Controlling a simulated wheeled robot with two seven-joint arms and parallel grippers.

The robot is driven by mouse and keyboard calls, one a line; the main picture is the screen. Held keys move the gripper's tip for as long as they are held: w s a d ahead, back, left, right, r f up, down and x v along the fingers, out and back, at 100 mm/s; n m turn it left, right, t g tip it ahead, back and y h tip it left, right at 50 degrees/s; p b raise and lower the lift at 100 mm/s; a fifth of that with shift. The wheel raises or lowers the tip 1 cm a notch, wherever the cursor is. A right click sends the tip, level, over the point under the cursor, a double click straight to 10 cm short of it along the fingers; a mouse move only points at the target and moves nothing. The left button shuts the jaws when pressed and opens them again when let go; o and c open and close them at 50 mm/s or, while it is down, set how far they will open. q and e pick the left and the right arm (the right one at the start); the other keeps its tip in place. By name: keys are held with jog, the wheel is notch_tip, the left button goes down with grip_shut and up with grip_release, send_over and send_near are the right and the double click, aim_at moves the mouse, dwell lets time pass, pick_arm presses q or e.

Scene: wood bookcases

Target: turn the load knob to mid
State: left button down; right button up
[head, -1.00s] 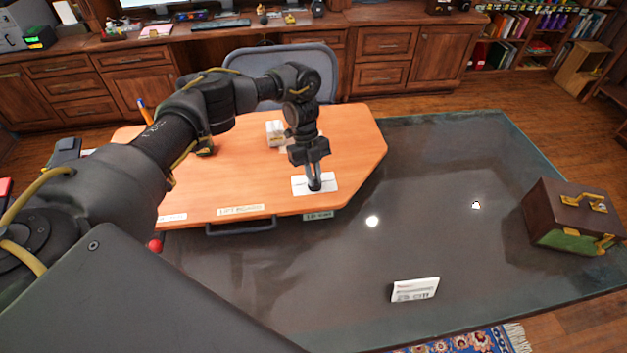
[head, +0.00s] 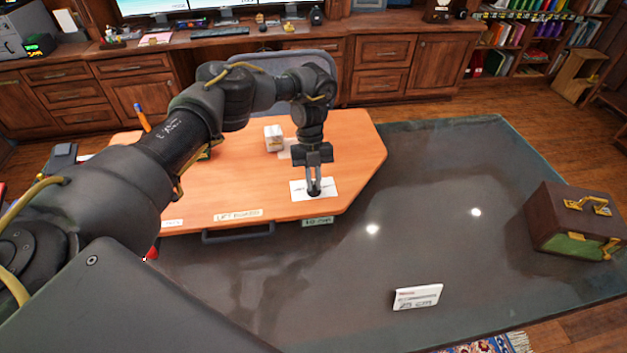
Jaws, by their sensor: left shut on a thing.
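The load knob (head: 313,192) is a small dark piece on a white plate (head: 329,188) near the front right of the orange wooden board (head: 235,190). My left gripper (head: 313,188) points down over the plate and is shut on the knob. Its fingers hide most of the knob, so I cannot read which mark it points to. My right gripper is not in view.
A small white box (head: 274,137) stands on the board behind my gripper. A white card (head: 417,297) stands on the dark table (head: 440,220), and a brown and green case (head: 577,222) sits at its right. The table between them is clear.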

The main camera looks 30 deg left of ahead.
pick_arm(q)
jog(key=c, duration=1.5)
grip_release()
jog(key=shift+o, duration=0.2)
jog(key=shift+r, duration=0.1)
jog(key=b+v, duration=0.1)
jog(key=v, duration=0.9)
jog(key=shift+r+b, duration=0.3)
jog(key=shift+b, duration=0.05)
jog(key=shift+w+a+f, duration=0.1)
jog(key=shift+a, duration=0.05)
